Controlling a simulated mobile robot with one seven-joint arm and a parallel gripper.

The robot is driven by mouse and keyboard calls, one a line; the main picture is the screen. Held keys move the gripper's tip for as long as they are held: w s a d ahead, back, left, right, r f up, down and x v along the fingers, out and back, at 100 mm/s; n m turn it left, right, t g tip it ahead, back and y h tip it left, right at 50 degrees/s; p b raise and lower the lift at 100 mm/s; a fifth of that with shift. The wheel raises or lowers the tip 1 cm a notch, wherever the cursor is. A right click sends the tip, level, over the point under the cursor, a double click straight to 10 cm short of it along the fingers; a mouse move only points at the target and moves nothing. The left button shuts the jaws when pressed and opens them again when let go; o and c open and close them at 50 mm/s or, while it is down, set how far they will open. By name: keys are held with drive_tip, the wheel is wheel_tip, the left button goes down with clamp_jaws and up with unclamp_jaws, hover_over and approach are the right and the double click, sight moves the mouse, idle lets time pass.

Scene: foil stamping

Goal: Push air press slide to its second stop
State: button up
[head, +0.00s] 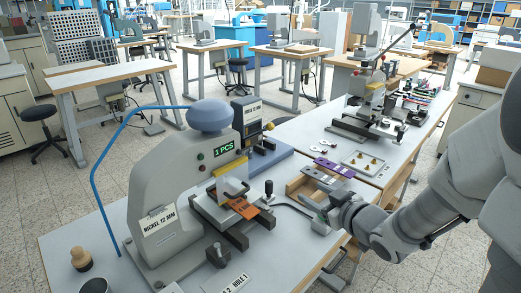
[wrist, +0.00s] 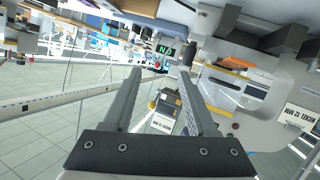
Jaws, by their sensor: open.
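The air press (head: 160,190) is a large grey C-shaped machine at left centre in the head view, with a blue hose and a green "1 PCS" display. Its slide (head: 232,208) sits on dark rails under the yellow-edged head and carries an orange piece (head: 243,208). A black knob (head: 268,187) stands upright at the slide's right. My gripper (head: 322,214) is right of the slide, apart from it, near the bench's right edge. In the wrist view my gripper (wrist: 160,75) has its two fingers parallel, open and empty; the orange piece (wrist: 229,62) shows beyond, to the right.
A wooden tray (head: 296,187) with purple and grey pieces lies just behind my gripper. A dark-knobbed block (head: 218,255) and a wooden-handled stamp (head: 81,258) are at the front.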

sight(267, 182)
wheel_tip(267, 182, down, 4)
drive_tip(key=s+a+t+y+b, duration=0.1)
drive_tip(key=s+a+y+b, duration=0.15)
drive_tip(key=y+b, duration=0.2)
drive_tip(key=x, duration=0.5)
drive_tip(key=b+x, duration=0.1)
drive_tip(key=x, duration=0.5)
drive_tip(key=r+b+x, duration=0.1)
drive_tip(key=x, duration=0.5)
drive_tip(key=shift+w, duration=0.1)
clamp_jaws()
drive_tip(key=shift+f, duration=0.1)
idle(0.5)
